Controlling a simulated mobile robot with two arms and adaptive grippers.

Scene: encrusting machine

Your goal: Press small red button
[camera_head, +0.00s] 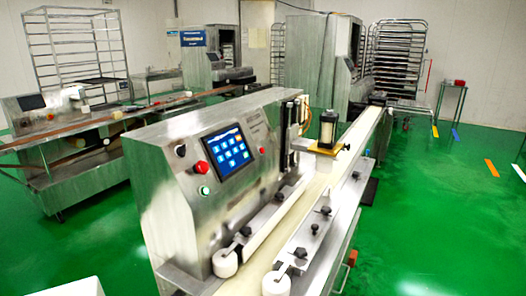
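The encrusting machine (230,185) stands in front of me, a metal housing with a sloped control face. A blue touchscreen (230,152) sits in the middle of that face. A small red button (262,150) is just right of the screen. A larger red mushroom-shaped button (201,167) is left of the screen. A white or pale green button (204,190) is below it, and a dark knob (181,150) is above and left of it. Neither of my grippers is in view, and nothing covers the buttons.
A conveyor belt (345,150) with black knobs and white rollers runs along the machine's right side. Another processing line (75,150) stands at the left. Racks (398,55) and a metal cabinet (318,60) stand at the back. Green floor (430,230) is open at the right.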

